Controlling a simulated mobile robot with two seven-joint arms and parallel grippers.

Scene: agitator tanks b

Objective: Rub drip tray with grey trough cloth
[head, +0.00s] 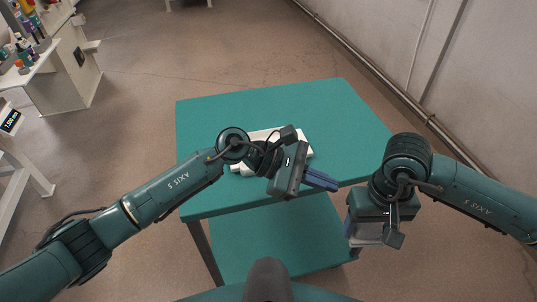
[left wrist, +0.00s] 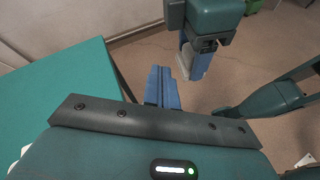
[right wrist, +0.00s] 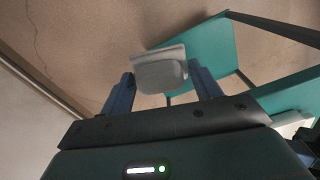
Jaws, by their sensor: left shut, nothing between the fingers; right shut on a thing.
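The white drip tray (head: 307,152) lies on the teal table, partly hidden behind my left forearm and wrist. My left gripper (head: 334,185) is shut and empty, above the table's front edge; its blue fingers (left wrist: 163,90) are together in the left wrist view. My right gripper (head: 366,240) points down beyond the table's front right edge. It is shut on the grey trough cloth (right wrist: 160,72), a pale grey block-like piece between the blue fingers. The cloth also shows below the right gripper in the head view (head: 369,235). It is apart from the tray.
The teal table (head: 340,110) is clear at the back and right and has a lower teal shelf (head: 285,245). A white bench with bottles (head: 25,55) stands at far left. A wall with pipes (head: 400,50) runs along the right. Open floor lies between.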

